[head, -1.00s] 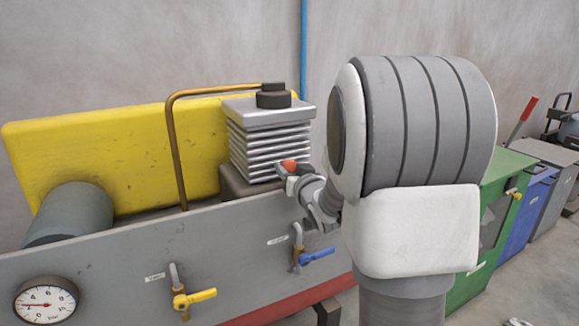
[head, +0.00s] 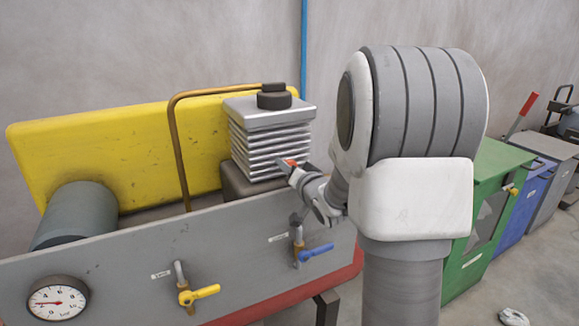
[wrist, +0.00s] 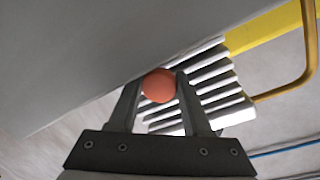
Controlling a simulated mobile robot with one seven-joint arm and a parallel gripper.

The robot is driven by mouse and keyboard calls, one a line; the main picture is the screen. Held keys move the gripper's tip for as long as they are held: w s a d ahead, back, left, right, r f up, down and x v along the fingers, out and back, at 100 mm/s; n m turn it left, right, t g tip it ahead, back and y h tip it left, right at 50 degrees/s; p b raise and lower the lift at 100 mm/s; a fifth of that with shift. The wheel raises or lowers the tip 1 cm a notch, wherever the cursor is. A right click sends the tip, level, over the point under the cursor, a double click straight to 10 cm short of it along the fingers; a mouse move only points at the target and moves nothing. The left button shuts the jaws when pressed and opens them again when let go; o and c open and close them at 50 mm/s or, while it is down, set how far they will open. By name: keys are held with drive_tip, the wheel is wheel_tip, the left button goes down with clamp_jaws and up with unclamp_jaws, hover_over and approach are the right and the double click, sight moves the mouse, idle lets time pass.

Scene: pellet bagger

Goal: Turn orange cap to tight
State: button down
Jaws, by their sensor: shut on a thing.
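The orange cap (wrist: 159,86) is round and sits between the two fingertips of my gripper (wrist: 160,92) in the wrist view. My gripper is shut on it. In the head view only a small part of the orange cap (head: 290,162) shows, at the lower right of the ribbed grey compressor head (head: 268,143). My gripper (head: 294,168) reaches it from the right. The fingers hide part of the cap, and how far it is turned cannot be told.
A grey panel (head: 120,262) in front carries a yellow-handled valve (head: 198,295), a blue-handled valve (head: 315,252) and a dial gauge (head: 57,299). A copper pipe (head: 178,150) arches left of the compressor head. A green cabinet (head: 490,205) stands to the right.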

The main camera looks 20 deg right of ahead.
drive_tip(key=shift+r, duration=0.1)
drive_tip(key=shift+c, duration=1.8)
unclamp_jaws()
drive_tip(key=shift+f, duration=0.2)
